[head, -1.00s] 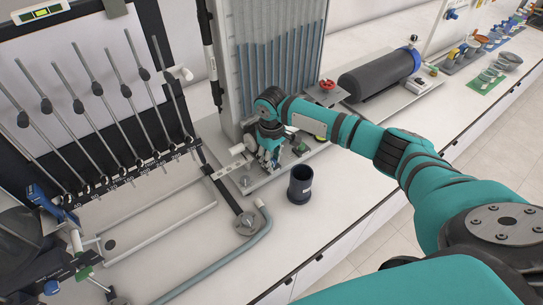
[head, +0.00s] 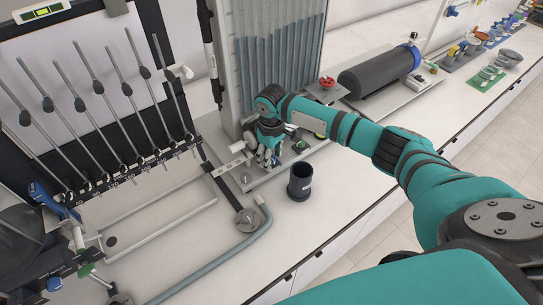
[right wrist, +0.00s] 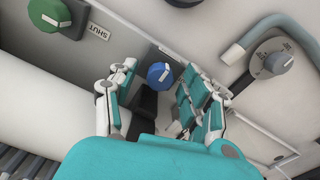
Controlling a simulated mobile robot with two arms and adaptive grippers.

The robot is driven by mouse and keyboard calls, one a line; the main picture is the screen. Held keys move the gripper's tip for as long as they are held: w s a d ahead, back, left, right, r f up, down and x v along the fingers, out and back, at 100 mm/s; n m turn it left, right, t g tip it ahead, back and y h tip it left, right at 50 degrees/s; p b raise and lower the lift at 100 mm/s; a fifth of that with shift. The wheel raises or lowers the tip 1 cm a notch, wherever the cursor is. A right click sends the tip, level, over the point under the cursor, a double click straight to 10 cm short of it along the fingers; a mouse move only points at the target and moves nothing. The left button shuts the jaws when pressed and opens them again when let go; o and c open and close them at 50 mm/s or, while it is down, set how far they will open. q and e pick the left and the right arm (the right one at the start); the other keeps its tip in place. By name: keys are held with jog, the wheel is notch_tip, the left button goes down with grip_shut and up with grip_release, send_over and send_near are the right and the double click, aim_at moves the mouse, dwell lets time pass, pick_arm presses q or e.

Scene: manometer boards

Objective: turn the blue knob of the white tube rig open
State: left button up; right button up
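The tall pale rig (head: 225,80) with a row of blue-filled tubes stands at the back middle of the head view. My right gripper (head: 266,158) is low at its front, pointing down, and hides the knob there. In the right wrist view the blue knob (right wrist: 159,75) with a pale pointer mark sits on a grey plate. The fingers of my right gripper (right wrist: 158,98) are apart on either side of the knob, with visible gaps. A SHUT label (right wrist: 98,32) is on the plate to the upper left. My left gripper is not in view.
A green knob (right wrist: 48,12) and a grey knob (right wrist: 278,58) flank the blue one. A dark cup (head: 300,182) stands on the bench in front of the rig. A hose (head: 225,256) curves to its left. A dark cylinder (head: 375,75) lies to the right.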

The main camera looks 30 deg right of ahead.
aim_at(272, 158)
notch_tip(272, 158, up, 12)
dwell(0.6)
jog(key=shift+f, duration=0.1)
dwell(0.4)
